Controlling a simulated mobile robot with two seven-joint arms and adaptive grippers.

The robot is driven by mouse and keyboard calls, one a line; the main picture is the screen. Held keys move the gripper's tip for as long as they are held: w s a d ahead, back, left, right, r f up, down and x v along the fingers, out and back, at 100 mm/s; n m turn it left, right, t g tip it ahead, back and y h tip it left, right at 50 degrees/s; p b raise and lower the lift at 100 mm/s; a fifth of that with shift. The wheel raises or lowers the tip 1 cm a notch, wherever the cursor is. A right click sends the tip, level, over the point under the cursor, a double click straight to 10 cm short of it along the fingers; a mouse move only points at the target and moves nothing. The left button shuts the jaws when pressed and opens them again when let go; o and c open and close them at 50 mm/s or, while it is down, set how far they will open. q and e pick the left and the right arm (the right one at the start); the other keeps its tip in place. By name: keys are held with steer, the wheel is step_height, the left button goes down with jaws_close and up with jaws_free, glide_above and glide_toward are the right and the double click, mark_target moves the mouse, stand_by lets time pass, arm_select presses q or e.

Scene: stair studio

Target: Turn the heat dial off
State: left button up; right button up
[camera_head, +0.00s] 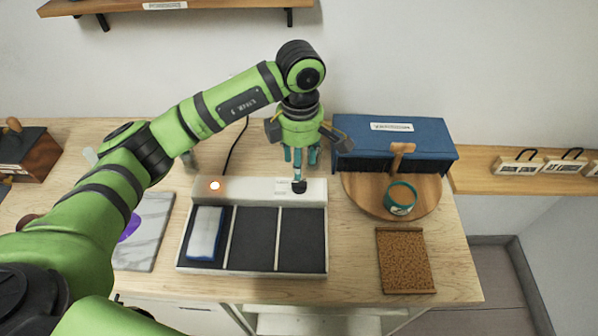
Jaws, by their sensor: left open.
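A white warming unit (251,189) with three dark panels (252,237) stands on the wooden worktop. The heat dial (299,187), a small black knob, sits at the right end of its white strip. My left gripper (299,162) is open and points down over the dial's end of the strip. Its fingers are close to the dial and partly overlap the view just behind it. I cannot tell whether they touch it. My right gripper is out of view.
A white and blue block (205,234) lies on the left panel. At the right stand a blue box (393,140) and a round wooden board (365,195) bearing a teal tin (400,199). A brown textured mat (405,260) lies in front. A marble slab (155,235) is at left.

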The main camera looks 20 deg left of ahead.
mark_target(299, 185)
arm_select(q)
step_height(299, 185, down, 5)
steer(key=shift+s+r+p, duration=0.1)
steer(key=shift+s+p, duration=0.05)
steer(key=shift+p, duration=0.9)
steer(key=shift+f, duration=0.6)
jaws_close()
